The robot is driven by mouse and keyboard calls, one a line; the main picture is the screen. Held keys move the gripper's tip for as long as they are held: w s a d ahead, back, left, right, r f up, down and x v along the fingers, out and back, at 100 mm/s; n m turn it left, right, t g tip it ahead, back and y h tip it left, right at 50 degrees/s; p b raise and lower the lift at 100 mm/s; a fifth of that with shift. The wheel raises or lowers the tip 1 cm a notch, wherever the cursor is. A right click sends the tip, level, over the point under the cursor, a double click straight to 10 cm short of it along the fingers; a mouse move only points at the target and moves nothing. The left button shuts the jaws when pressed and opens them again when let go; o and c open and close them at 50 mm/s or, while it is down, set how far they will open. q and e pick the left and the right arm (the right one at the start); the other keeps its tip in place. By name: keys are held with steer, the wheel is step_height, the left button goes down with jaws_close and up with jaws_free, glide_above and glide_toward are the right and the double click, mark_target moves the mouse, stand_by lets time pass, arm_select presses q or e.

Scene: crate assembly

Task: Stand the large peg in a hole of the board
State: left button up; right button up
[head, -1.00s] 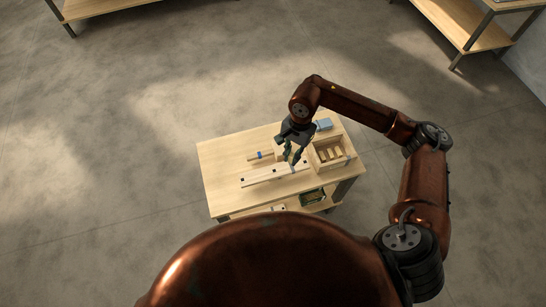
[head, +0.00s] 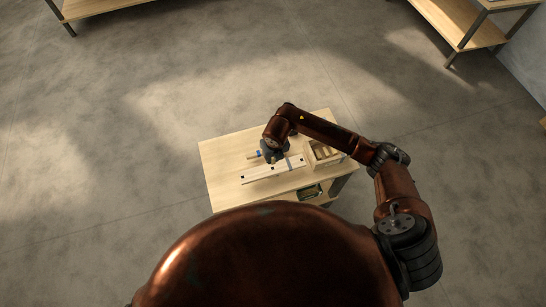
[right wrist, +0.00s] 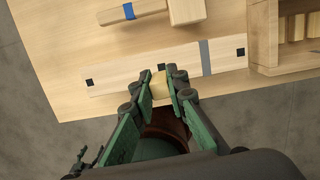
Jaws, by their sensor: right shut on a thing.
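The board (head: 262,176) is a long pale wooden bar lying on the table, with dark square holes and a grey band. It also shows in the right wrist view (right wrist: 120,76), with one hole near each end in sight. My right gripper (right wrist: 167,86) is shut on the large peg (right wrist: 177,79), a pale wooden block whose end shows between the green fingers. The peg overlaps the middle of the board in that view; whether it touches the board or sits in a hole cannot be told. In the head view, my right gripper (head: 272,158) is over the board's far side.
A wooden piece with a blue band (right wrist: 129,11) lies beyond the board, beside another wooden block (right wrist: 187,10). An open wooden crate (head: 322,158) with several pieces stands on the right of the table (head: 225,165). The table's left part is clear.

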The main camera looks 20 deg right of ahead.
mark_target(272, 167)
steer(key=shift+f+m, duration=0.25)
steer(key=shift+m, duration=0.05)
steer(key=shift+f+b, duration=1.9)
steer(key=shift+f, duration=0.8)
steer(key=shift+w+f, duration=0.1)
steer(key=shift+f, duration=0.05)
steer(key=o, duration=0.8)
steer(key=shift+r, duration=0.2)
step_height(272, 167, up, 8)
steer(key=p, duration=0.5)
steer(key=shift+f, duration=0.15)
